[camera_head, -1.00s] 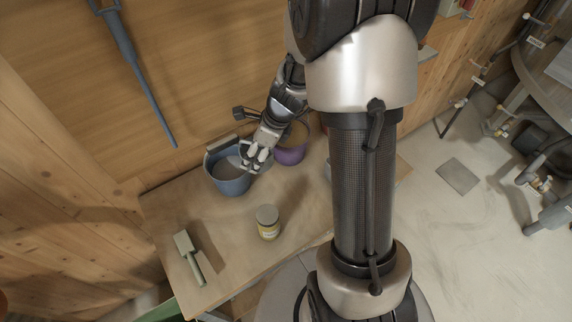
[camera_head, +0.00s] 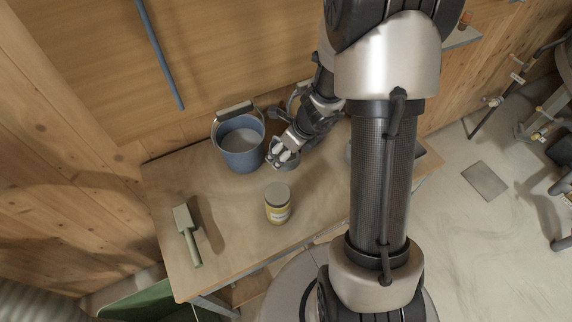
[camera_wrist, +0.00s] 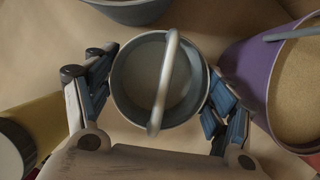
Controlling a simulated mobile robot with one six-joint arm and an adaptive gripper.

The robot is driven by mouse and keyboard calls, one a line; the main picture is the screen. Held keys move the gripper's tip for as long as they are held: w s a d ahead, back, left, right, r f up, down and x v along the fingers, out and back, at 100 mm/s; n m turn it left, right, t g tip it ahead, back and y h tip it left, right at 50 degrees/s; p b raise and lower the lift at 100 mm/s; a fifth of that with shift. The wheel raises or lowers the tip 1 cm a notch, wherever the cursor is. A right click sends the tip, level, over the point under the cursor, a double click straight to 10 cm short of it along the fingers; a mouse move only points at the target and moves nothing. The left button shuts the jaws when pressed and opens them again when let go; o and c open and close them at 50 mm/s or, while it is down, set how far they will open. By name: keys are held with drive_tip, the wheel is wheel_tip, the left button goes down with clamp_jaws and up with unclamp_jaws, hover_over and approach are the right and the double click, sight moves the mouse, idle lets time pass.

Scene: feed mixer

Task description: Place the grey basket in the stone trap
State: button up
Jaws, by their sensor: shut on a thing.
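The grey basket (camera_wrist: 160,82), a small round pail with a pale handle arching over it, fills the middle of the wrist view. My gripper (camera_wrist: 158,95) is shut on it, with one finger on either side of its wall. In the head view my gripper (camera_head: 283,157) is low over the workbench, just right of the blue bucket. There the grey basket (camera_head: 287,164) shows only in part around the fingers. I cannot make out a stone trap in either view.
On the workbench (camera_head: 235,225) stand a blue bucket (camera_head: 242,160), a yellow-labelled jar (camera_head: 278,208) and a scoop (camera_head: 188,237). A purple bucket (camera_wrist: 247,80) of grainy feed is close right of the basket in the wrist view. Floor is free at the right, around a grey plate (camera_head: 485,181).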

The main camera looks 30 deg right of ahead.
drive_tip(key=shift+f+b, duration=1.6)
drive_tip(key=shift+f, duration=0.65)
drive_tip(key=shift+f, duration=0.2)
drive_tip(key=o, duration=1.2)
drive_tip(key=shift+r, duration=0.1)
